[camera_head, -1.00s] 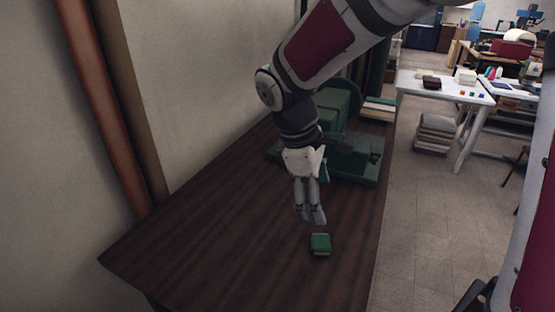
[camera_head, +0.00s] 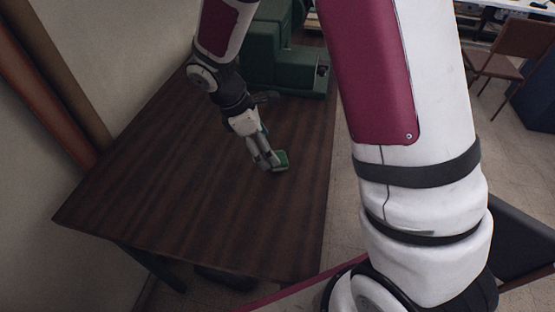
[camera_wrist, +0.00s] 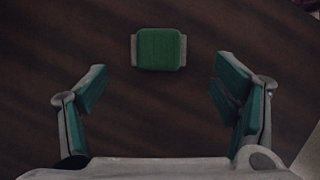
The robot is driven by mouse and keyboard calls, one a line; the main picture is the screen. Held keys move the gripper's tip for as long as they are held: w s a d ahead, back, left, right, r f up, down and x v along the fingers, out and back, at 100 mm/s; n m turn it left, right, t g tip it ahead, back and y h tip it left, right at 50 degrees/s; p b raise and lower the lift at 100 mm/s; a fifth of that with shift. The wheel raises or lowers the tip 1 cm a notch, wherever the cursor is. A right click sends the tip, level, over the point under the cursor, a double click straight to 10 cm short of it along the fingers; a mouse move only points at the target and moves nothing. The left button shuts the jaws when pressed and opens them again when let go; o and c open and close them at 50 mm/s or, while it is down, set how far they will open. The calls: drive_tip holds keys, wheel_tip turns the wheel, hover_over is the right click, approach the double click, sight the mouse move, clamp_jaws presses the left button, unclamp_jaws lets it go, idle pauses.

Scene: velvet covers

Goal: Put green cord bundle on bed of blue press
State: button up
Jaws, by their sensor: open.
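A small green block-like bundle (camera_head: 282,160) with pale grey ends, which I take as the green cord bundle, lies on the dark wood table. In the wrist view the bundle (camera_wrist: 160,49) sits flat, centred ahead of the open fingers. My gripper (camera_head: 269,168) is just left of it in the head view, pointing down at the table and partly overlapping it. In the wrist view my gripper (camera_wrist: 161,72) has its green-padded fingers wide apart with nothing between them. A dark green machine (camera_head: 285,72), perhaps the press, stands at the table's far end; it looks green, not blue.
The wooden table (camera_head: 150,190) is bare around the bundle, with its right edge close by. A wall with a brown pipe (camera_head: 45,95) runs along the left. A brown chair (camera_head: 503,55) stands on the floor at right.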

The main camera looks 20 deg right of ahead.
drive_tip(key=shift+d+x, duration=0.15)
drive_tip(key=shift+x, duration=1.2)
drive_tip(key=shift+d+x, duration=0.15)
drive_tip(key=shift+x, duration=1.2)
drive_tip(key=shift+r, duration=0.1)
drive_tip(key=shift+c, duration=0.3)
drive_tip(key=c, duration=1.1)
drive_tip(key=shift+o, duration=0.2)
drive_tip(key=shift+w+r, duration=0.1)
